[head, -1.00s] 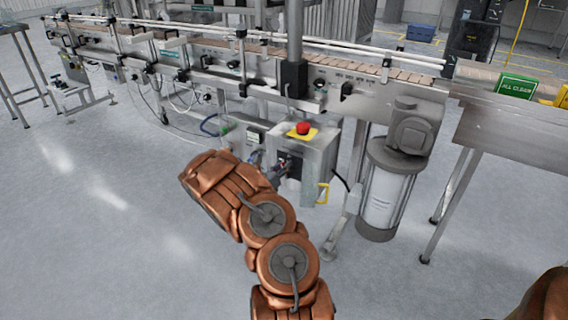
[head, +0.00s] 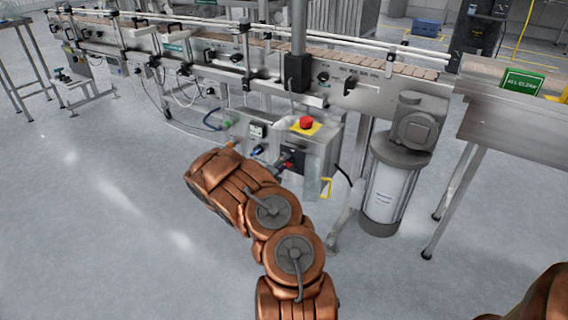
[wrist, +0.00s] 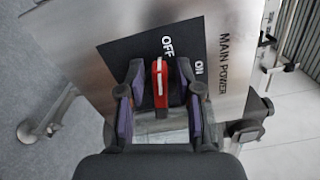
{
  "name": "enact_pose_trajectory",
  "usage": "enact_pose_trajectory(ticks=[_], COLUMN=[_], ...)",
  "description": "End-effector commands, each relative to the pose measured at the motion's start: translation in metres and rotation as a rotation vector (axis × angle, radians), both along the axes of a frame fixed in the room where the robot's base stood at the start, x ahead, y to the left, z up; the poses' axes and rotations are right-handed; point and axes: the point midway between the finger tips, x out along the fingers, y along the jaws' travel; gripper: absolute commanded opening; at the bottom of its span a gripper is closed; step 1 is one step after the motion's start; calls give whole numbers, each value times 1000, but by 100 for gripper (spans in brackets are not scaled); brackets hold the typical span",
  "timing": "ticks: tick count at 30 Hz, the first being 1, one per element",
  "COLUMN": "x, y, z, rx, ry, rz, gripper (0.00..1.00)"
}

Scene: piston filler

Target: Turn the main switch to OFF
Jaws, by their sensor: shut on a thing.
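The main switch is a red handle (wrist: 160,82) on a black plate (wrist: 128,52) marked OFF and ON, with MAIN POWER printed on the metal beside it. In the wrist view the handle lies upright in the picture, its upper end beside the word OFF; ON is off to its right. My gripper (wrist: 162,100) is shut on the handle, one finger on each side. In the head view the red handle (head: 288,165) shows small on the front of the steel control box (head: 322,158), with my gripper (head: 283,162) at it. The handle's base is partly hidden by the fingers.
A red emergency button (head: 306,122) on a yellow plate tops the box. A yellow padlock-like loop (head: 326,187) hangs at its right. The floor at left is open.

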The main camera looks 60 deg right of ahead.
Motion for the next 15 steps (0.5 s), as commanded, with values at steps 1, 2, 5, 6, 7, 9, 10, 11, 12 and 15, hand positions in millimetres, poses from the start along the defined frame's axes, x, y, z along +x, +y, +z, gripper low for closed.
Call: enact_pose_trajectory(ticks=[1, 2, 5, 6, 7, 9, 10, 11, 12, 15], x=[0, 0, 1, 1, 1, 1, 1, 1, 1, 1], y=[0, 0, 0, 0, 0, 0, 0, 0, 0, 0], z=[-2, -2, -3, -4, -4, -4, -4, -5, -5, -5], rx=[1, 0, -3, -4, -5, -6, -6, -7, -7, -9], ry=[33, 52, 113, 134, 148, 177, 188, 197, 209, 229], rz=[0, 0, 1, 1, 1, 1, 1, 1, 1, 1], gripper=[0, 0, 0, 0, 0, 0, 0, 0, 0, 0])
